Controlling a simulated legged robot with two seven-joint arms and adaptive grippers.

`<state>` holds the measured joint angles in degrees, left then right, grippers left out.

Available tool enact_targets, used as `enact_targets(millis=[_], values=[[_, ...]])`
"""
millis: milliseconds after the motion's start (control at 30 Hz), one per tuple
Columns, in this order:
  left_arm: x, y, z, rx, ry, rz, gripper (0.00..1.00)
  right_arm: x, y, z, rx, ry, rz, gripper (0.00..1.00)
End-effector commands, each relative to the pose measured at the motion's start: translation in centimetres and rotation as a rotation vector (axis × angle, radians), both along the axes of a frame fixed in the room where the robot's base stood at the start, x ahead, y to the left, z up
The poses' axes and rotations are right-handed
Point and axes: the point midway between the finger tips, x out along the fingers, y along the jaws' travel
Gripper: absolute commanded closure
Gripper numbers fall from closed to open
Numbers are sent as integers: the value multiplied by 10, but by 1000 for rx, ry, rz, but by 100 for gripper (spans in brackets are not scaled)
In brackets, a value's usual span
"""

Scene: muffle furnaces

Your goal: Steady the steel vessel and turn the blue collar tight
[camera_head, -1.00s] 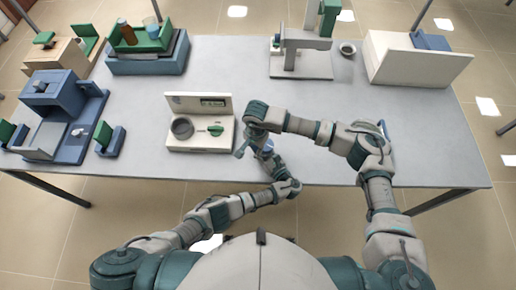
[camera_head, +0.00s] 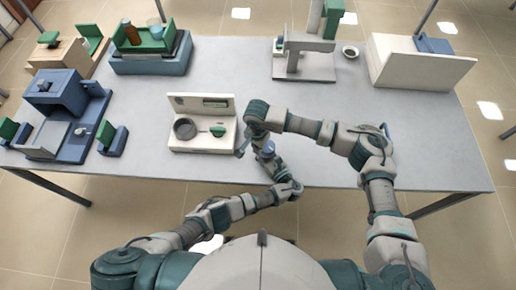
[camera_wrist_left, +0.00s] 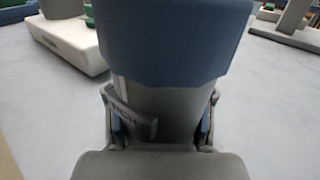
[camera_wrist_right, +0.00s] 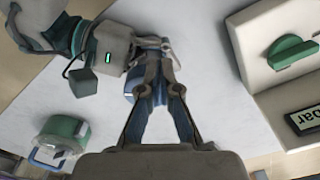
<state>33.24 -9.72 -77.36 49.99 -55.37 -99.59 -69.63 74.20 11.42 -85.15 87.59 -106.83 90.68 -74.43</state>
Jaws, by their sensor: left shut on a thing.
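The steel vessel (camera_wrist_left: 165,105) is grey and stands upright in the left wrist view, with the wide blue collar (camera_wrist_left: 175,45) on top. My left gripper (camera_wrist_left: 162,130) is shut on the vessel's body, below the collar. In the head view the collar (camera_head: 268,148) shows as a small blue patch, and the arms hide most of the vessel. My right gripper (camera_wrist_right: 160,68) is at the collar, which shows in the right wrist view (camera_wrist_right: 131,86) partly behind the fingers. The fingers converge towards their tips; whether they touch or grip the collar cannot be told.
A white unit (camera_head: 202,144) with a dark round port and a green knob (camera_wrist_right: 292,50) stands just left of my right gripper. Blue machines (camera_head: 68,110) stand at the far left, a grey stand (camera_head: 303,66) at the back. The table (camera_head: 350,120) is clear around its middle right.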

Motion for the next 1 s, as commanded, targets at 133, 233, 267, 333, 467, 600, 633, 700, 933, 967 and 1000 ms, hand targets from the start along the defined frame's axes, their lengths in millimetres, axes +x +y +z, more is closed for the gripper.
enact_targets(millis=[133, 233, 267, 333, 467, 600, 633, 700, 933, 967, 1000], values=[[-1, 1, -2, 2, 6, 2, 100, 1, 0, 20, 1, -4, -1, 100], [-1, 1, -2, 2, 7, 1, 100, 0, 0, 32, 1, -2, 0, 100], [-1, 1, -2, 2, 7, 1, 100, 0, 1, 36, 2, -1, 1, 100], [0, 1, -2, 2, 8, 1, 100, 0, 1, 44, 2, 0, 1, 100], [0, 0, -2, 2, 8, 0, 100, -1, 1, 51, 2, 3, 2, 100], [0, 0, -2, 3, 8, -1, 100, -2, 1, 50, 2, 5, 3, 100], [0, 0, -2, 2, 8, -1, 100, -2, 1, 50, 2, 5, 3, 100], [0, 0, -2, 2, 8, -1, 100, -2, -1, 51, 2, 5, 3, 100], [0, 0, -2, 3, 8, -1, 100, -15, -32, 61, 6, 16, 3, 100], [0, 0, -2, 3, 8, -1, 100, -16, -34, 60, 6, 18, 3, 100], [0, 0, -2, 3, 8, -1, 100, -16, -34, 58, 6, 20, 3, 100]])
